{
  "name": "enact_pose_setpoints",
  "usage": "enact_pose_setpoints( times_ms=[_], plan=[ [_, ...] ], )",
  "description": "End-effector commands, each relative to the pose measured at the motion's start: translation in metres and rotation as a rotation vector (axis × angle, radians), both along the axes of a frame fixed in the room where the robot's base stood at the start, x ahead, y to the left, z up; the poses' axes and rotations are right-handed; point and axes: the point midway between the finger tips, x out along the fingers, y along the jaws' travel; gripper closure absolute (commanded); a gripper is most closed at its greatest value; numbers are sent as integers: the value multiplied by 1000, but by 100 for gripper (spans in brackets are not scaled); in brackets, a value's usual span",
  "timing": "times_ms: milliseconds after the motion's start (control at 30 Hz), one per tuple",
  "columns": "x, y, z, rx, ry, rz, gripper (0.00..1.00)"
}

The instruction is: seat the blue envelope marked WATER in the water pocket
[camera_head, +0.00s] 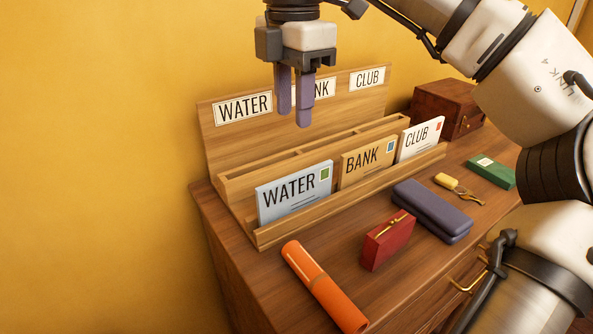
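The pale blue envelope marked WATER (293,193) stands upright, leaning back slightly, at the left end of the wooden rack's front ledge (268,236). Its lettering and green stamp face me. Behind it are the rack's raised slots (240,182). The backboard above them carries a WATER label (243,108) at the left, then BANK and CLUB labels. The left slots below the WATER label look empty. My gripper (294,118) points down above the rack, in front of the backboard and partly over the BANK label. Its two fingers are apart with nothing between them. It touches no envelope.
A tan BANK envelope (367,162) and a white CLUB envelope (419,139) stand right of the blue one. A brown box (443,103) stands behind.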

Motion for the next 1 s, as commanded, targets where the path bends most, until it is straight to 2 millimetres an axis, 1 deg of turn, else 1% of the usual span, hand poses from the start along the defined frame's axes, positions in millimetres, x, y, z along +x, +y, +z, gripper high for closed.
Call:
enact_pose_setpoints(
  times_ms=[100,167,267,333,367,500,600,867,1000],
  plan=[
    [0,0,-1,0,0,1,65],
    [0,0,-6,1,1,2,65],
    [0,0,-22,1,2,3,65],
    [-1,0,-37,3,3,5,65],
    [0,0,-39,2,4,4,65],
    [-1,0,-63,2,2,3,65],
    [-1,0,-77,1,2,3,65],
    [-3,0,-93,1,2,3,65],
    [-6,0,-109,3,3,4,65]
  ],
)
